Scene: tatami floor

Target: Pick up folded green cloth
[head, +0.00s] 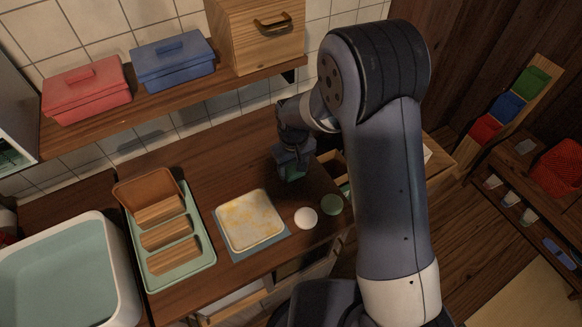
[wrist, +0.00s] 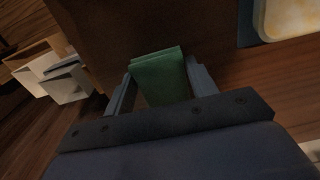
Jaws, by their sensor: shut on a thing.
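The folded green cloth (wrist: 160,75) sits between the two fingers of my gripper (wrist: 160,88) in the wrist view. Both fingers are against its sides, so my gripper is shut on it. In the head view my gripper (head: 292,168) is over the right part of the wooden counter, and a little of the green cloth (head: 293,176) shows below the fingers. Much of the cloth is hidden by the gripper there. I cannot tell exactly how far it is from the counter top.
A white tray (head: 250,220) on a blue mat, a white disc (head: 305,218) and a green disc (head: 331,204) lie close by. A green rack (head: 205,278) stands left, beside a basin (head: 105,250). Above, a shelf (head: 100,132) holds a red box (head: 87,90), a blue box (head: 172,62) and a wooden box (head: 255,45).

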